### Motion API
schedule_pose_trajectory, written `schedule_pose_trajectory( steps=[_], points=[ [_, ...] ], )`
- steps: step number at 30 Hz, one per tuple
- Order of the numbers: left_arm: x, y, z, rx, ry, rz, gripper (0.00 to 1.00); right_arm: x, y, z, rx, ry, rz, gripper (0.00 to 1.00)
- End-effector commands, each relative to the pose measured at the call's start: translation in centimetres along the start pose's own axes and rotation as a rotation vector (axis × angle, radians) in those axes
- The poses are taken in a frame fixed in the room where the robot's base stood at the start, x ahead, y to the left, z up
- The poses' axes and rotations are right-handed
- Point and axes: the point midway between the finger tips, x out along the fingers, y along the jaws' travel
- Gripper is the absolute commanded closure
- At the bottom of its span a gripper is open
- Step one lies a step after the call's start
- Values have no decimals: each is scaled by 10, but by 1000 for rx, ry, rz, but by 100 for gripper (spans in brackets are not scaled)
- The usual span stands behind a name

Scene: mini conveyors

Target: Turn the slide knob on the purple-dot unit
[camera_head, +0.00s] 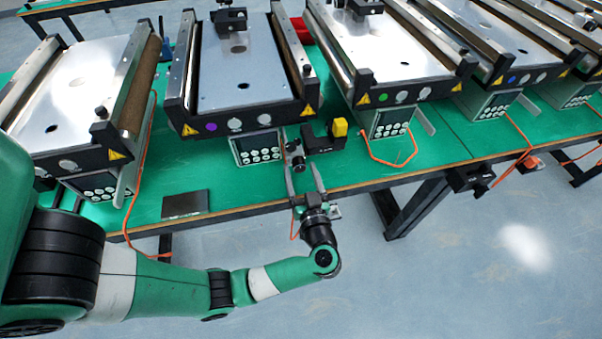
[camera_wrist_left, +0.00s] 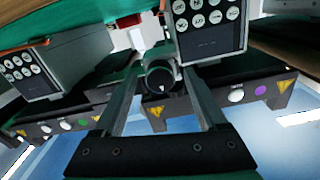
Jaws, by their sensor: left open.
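The purple-dot unit (camera_head: 245,80) is a small conveyor with a grey bed and black ends, its purple dot (camera_head: 211,127) on the front face; the dot also shows in the left wrist view (camera_wrist_left: 260,90). A round black slide knob (camera_head: 298,163) sticks out at its front right, beside the keypad box. My left gripper (camera_head: 301,173) is open at the front of the knob. In the left wrist view the knob (camera_wrist_left: 160,79) lies between the two fingers, with gaps visible on both sides. Contact cannot be told. My right gripper is not in view.
The keypad box (camera_head: 258,148) hangs close left of the knob. A black bracket with a yellow block (camera_head: 339,128) is to the right. The green-dot unit (camera_head: 385,60) stands further right. A dark flat plate (camera_head: 186,203) lies on the green table (camera_head: 350,172) near its front edge.

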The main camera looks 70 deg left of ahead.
Motion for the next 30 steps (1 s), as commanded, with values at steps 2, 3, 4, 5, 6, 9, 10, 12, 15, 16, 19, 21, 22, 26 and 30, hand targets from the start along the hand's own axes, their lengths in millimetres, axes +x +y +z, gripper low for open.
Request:
schedule_pose_trajectory(
  steps=[2,3,4,5,6,9,10,12,15,16,19,21,22,26,30],
  points=[
    [1,0,0,-1,0,0,26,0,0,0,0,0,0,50],
    [1,0,0,-1,0,0,26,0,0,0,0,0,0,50],
    [1,0,0,-1,0,0,26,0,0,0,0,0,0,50],
    [1,0,0,-1,0,0,26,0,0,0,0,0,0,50],
    [1,0,0,-1,0,0,26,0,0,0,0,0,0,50],
    [1,0,0,-1,0,0,40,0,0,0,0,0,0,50],
    [1,0,0,-1,0,0,45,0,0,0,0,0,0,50],
    [1,0,0,-1,0,0,58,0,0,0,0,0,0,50],
    [1,0,0,-1,0,0,76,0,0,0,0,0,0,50],
    [1,0,0,-1,0,0,81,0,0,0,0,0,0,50],
    [1,0,0,-1,0,0,99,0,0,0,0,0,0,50],
    [1,0,0,-1,0,0,100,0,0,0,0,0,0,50],
    [1,0,0,-1,0,0,100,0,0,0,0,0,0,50],
    [1,0,-1,-7,0,0,100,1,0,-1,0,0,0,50],
    [1,0,-1,-31,0,0,100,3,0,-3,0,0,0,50]
  ],
)
